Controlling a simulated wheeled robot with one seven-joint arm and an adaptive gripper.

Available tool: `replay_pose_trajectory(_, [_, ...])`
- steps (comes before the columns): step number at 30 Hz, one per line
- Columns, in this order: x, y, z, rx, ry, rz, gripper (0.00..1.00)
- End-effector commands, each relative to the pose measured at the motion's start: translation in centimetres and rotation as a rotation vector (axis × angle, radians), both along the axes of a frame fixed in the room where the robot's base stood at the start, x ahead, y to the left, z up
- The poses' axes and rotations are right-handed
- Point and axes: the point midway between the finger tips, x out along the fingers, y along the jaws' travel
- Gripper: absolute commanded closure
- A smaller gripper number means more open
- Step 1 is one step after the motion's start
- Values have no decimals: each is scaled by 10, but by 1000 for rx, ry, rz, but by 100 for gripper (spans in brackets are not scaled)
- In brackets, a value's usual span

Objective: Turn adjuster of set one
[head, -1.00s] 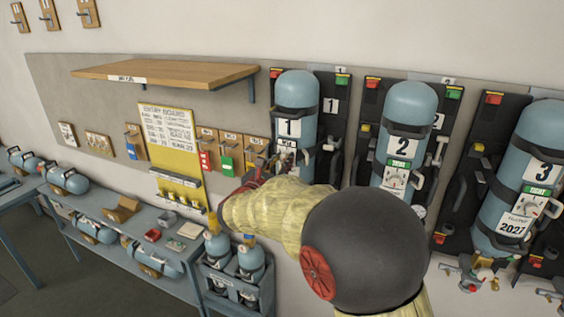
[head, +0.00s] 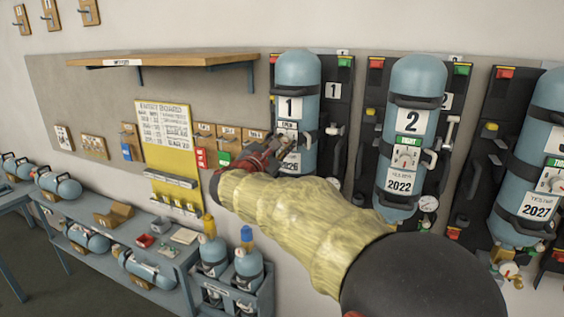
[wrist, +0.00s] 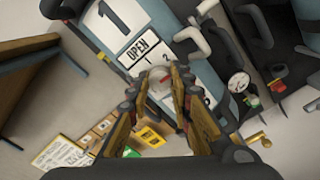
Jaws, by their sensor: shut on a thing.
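Set one is a blue-grey cylinder (head: 299,75) with a label "1" on a dark backplate, left of sets two and three. It also shows in the wrist view (wrist: 182,50), tilted, with an "OPEN" plate (wrist: 143,47) above the digits 1 and 2. The adjuster (wrist: 158,76) is a pale round knob below that plate, partly covered by the fingers. My gripper (wrist: 160,88) is shut on the adjuster, one finger on each side. In the head view my gripper (head: 284,152) is at the front of set one, and the knob is mostly hidden.
Set two (head: 417,85) and set three (head: 542,150) hang to the right, both with "TIGHT" plates. Below is a blue bench (head: 135,230) with cylinders.

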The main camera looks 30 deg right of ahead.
Motion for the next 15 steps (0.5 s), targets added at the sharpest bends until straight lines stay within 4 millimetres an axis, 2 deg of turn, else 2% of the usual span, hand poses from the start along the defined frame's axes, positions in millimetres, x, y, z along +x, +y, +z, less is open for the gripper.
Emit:
replay_pose_trajectory(1, [0, 0, -7, 25, -34, 0, 100])
replay_pose_trajectory(15, [0, 0, -4, 224, -289, 3, 100])
